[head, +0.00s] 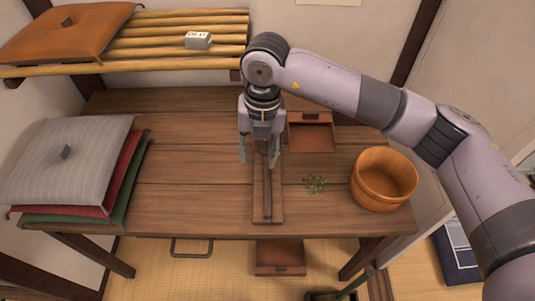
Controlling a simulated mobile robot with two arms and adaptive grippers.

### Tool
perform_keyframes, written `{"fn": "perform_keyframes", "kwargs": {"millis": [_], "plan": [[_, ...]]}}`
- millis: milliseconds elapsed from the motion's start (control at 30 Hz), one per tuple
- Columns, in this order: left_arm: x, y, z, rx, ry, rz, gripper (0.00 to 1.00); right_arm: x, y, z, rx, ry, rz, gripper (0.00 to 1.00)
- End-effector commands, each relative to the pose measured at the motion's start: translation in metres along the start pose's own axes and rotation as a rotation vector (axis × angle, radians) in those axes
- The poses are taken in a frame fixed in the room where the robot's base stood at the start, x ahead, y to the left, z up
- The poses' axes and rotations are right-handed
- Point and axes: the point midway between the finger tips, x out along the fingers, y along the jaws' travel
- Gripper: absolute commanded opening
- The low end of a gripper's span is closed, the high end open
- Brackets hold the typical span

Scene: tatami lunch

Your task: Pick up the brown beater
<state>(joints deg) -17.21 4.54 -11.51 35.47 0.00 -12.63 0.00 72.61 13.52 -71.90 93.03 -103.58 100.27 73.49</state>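The brown beater (268,193) looks like a long thin dark stick. It lies lengthwise on a narrow wooden tray (258,214) in the middle of the table. My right gripper (258,161) points down over the far part of the tray. Its two fingers are spread apart, one to each side of the beater's line. The gripper's body hides the far end of the beater. I cannot tell how high the fingertips are above the tray. My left gripper is out of view.
The wooden table (195,185) is bare left of the tray. A stack of cushions (70,165) sits at its left end. A wooden tub (383,180), a green sprig (315,184) and a reddish-brown box (311,137) stand right of the tray. A slatted shelf (170,40) is behind.

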Motion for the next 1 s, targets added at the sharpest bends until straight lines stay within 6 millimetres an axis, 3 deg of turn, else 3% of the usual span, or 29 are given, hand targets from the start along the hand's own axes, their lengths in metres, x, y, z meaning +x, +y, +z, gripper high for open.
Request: {"fn": "perform_keyframes", "kwargs": {"millis": [167,600,1000], "plan": [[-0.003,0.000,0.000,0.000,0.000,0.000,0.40,0.006,-0.020,0.011,0.039,-0.032,-0.088,0.39],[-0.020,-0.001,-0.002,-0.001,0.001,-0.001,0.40,0.096,-0.026,0.012,0.035,-0.029,-0.083,0.39],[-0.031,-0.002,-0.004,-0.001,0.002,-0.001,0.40,0.133,-0.031,0.013,0.036,-0.029,-0.082,0.39]]}}
